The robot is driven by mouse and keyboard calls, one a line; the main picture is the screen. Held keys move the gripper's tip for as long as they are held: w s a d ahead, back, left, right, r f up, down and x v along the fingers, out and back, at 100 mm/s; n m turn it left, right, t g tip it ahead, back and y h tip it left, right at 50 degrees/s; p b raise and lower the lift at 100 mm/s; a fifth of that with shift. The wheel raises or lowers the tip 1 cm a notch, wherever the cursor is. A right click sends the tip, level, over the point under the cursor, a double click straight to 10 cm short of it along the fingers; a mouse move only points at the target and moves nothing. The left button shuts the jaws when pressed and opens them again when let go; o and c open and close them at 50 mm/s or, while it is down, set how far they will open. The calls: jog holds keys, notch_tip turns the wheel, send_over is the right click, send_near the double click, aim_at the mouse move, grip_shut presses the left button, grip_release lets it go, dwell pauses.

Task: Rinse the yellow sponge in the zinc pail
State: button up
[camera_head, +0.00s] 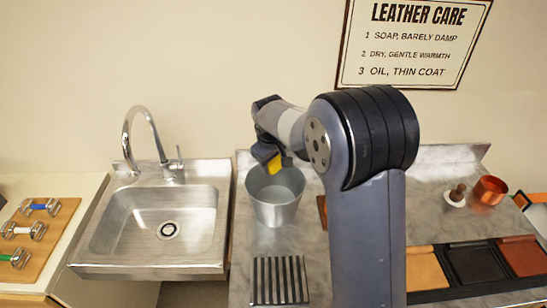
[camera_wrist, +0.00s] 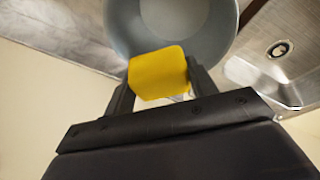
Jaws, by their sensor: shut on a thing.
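The yellow sponge (camera_head: 274,164) is held in my gripper (camera_head: 268,158), which is shut on it. In the wrist view the sponge (camera_wrist: 158,73) sits between the two dark fingers of my gripper (camera_wrist: 160,82). The zinc pail (camera_head: 274,208) stands upright on the grey counter, right of the sink. The sponge is over the pail's back rim in the head view. In the wrist view the pail (camera_wrist: 205,30) lies beyond the sponge, its round opening partly hidden by it. I cannot tell how far the sponge is above the rim.
A steel sink (camera_head: 160,225) with a tall tap (camera_head: 140,130) is at the left. A slatted rack (camera_head: 280,280) lies in front of the pail. A copper pot (camera_head: 490,190) and leather panels (camera_head: 470,265) are at the right. My arm hides part of the counter.

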notch_tip(320, 180, down, 8)
jog(key=b, duration=0.5)
jog(key=shift+r, duration=0.15)
dwell(0.4)
jog(key=shift+r+p, duration=2.65)
jog(key=shift+r, duration=1.1)
jog(key=shift+r+p, duration=0.95)
jog(key=shift+r, duration=1.1)
jog(key=shift+s+f, duration=0.1)
